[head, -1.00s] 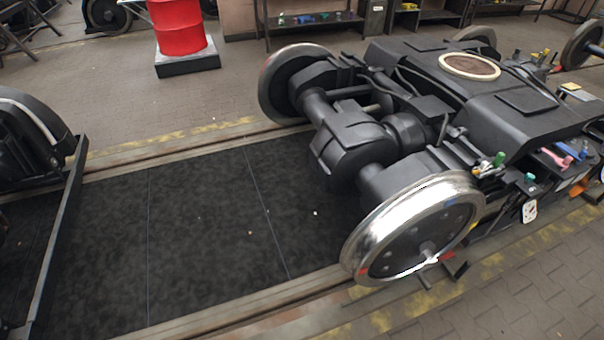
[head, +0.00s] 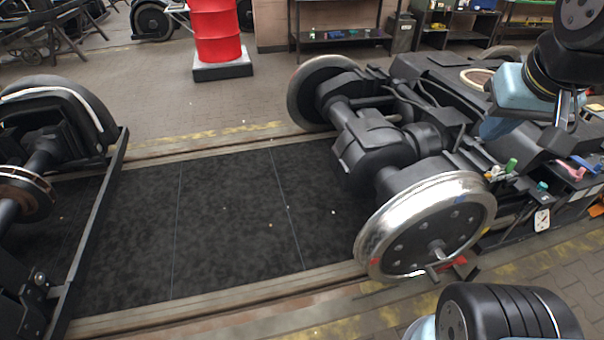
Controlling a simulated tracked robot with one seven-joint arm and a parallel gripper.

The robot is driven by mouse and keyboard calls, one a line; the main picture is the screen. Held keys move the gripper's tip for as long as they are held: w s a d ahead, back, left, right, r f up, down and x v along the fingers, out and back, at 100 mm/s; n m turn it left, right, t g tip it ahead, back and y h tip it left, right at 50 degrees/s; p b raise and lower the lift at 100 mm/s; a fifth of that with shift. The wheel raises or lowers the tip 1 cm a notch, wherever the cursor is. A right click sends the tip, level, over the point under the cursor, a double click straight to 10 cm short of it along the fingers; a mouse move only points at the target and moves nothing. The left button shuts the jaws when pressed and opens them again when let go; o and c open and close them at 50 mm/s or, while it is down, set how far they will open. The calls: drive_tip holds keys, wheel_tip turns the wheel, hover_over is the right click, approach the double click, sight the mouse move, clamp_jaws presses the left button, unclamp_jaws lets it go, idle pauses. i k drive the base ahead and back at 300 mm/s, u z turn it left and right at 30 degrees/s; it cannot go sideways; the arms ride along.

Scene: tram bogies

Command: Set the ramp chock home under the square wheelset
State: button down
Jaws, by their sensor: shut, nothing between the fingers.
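A wheelset with a shiny near wheel (head: 384,232) stands on the rails at the front end of a dark bogie (head: 440,75). I cannot tell whether it is the square wheelset, as no square mark is readable. A small red and dark piece (head: 466,267) sits low beside the near wheel, right of its hub. I cannot tell whether it is the ramp chock, and no other clear ramp chock shows. My arm crosses the right side of the head view, over the bogie and at the bottom right. My gripper's fingertips are not in view.
Another bogie with a wheelset (head: 30,195) stands at the left. Dark floor panels (head: 225,220) between the rails are clear. A red drum (head: 214,30) stands behind. Small coloured tools, including a green one (head: 511,165), lie on the bogie's right side. A white plate (head: 542,221) hangs there.

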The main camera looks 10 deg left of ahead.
sight(461, 259)
drive_tip(key=u, duration=0.25)
drive_tip(key=k, duration=0.85)
drive_tip(key=u, duration=0.25)
drive_tip(key=i, duration=0.9)
drive_tip(key=z, duration=1.1)
